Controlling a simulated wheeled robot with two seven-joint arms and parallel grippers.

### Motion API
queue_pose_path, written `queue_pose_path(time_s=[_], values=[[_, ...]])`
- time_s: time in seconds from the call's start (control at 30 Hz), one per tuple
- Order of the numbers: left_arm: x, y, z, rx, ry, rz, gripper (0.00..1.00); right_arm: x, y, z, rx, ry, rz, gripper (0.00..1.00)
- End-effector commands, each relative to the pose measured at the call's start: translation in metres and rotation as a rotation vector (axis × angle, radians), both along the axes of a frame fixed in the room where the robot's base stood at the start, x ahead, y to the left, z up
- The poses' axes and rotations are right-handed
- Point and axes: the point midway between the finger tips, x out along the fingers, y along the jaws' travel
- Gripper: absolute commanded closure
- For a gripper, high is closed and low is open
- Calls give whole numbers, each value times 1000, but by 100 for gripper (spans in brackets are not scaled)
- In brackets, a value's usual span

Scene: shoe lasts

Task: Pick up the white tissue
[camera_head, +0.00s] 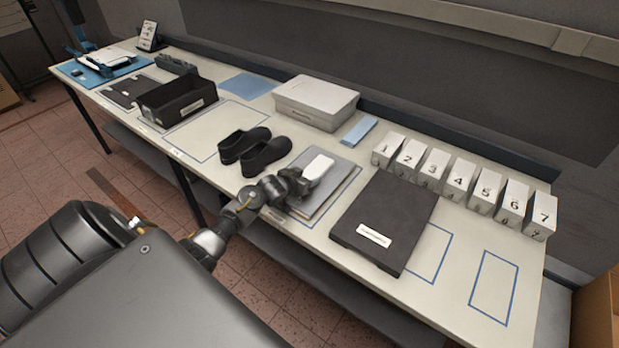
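A white, rounded object that looks like the white tissue (320,167) shows over a flat grey stack of sheets or boards (337,187) near the middle of the table. My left gripper (304,182) is at the near left end of this white object, over the stack's left part. The dark gripper and the white object overlap in the view. I cannot tell whether the fingers are open or shut, or whether the white object is held or lies on the stack. My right gripper is not in view.
Black shoes (254,150) stand just left of the gripper. A dark flat box (385,219) lies to the right, and a lidded grey box (316,101) stands behind. Numbered white boxes (459,180) line the back right. The table's front right (459,303) is clear.

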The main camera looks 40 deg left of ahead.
Motion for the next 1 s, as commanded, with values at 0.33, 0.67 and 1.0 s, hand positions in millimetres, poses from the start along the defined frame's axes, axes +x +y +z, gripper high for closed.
queue_pose_path(time_s=[0.33, 0.67, 1.0], values=[[0, 0, 0, 0, 0, 0, 62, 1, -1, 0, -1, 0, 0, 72], [0, 1, 19, 4, -5, -2, 62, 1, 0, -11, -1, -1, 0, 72], [-29, 46, 93, 9, -4, 0, 62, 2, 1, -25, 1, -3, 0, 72]])
